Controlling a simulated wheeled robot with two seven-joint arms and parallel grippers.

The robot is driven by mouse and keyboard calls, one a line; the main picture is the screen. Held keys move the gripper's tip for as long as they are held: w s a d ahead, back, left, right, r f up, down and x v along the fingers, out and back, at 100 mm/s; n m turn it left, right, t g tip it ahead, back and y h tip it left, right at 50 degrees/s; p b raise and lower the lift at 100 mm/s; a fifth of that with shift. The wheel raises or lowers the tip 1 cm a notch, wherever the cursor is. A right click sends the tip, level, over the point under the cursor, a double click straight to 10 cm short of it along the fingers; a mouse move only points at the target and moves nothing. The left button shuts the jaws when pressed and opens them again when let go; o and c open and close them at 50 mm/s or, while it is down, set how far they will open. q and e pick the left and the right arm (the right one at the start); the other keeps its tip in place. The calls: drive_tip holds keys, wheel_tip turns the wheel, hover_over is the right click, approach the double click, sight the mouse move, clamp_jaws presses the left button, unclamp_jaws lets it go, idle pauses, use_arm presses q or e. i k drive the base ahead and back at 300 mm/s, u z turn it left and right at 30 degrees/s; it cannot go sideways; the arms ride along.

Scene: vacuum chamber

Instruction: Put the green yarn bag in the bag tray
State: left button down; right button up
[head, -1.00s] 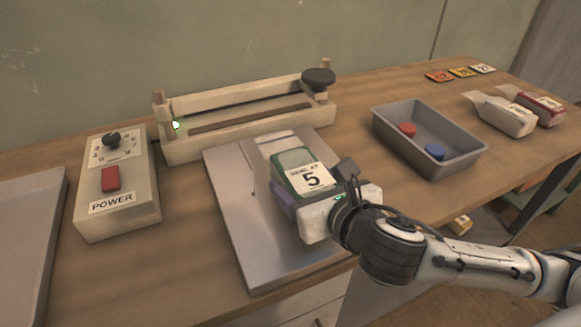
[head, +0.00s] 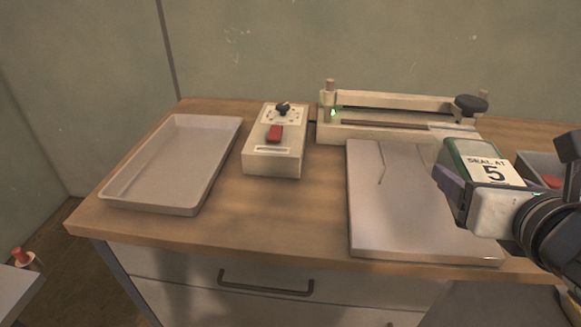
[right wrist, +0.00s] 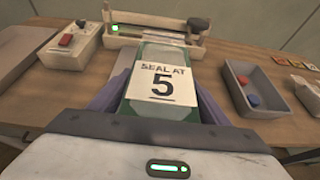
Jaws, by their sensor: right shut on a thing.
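The green yarn bag (head: 458,160) has a white label reading "SEAL AT 5". My right gripper (head: 455,190) is shut on it and holds it over the right side of the pale metal plate (head: 400,215). The bag (right wrist: 160,65) also shows between the purple fingers in the right wrist view, its top towards the sealer. An empty shallow grey tray (head: 165,165), which looks like the bag tray, lies at the left end of the bench. My left gripper is in neither view.
The power box (head: 272,160) with a dial and red switch stands between the tray and the plate. The bar sealer (head: 395,125) with a green light stands behind the plate. A grey bin (right wrist: 265,90) holds a red and a blue disc.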

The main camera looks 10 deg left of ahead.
sight(174, 161)
drive_tip(key=z, duration=0.05)
drive_tip(key=k, duration=0.6)
drive_tip(key=u, duration=1.2)
drive_tip(key=i, duration=1.05)
drive_tip(key=u, duration=0.55)
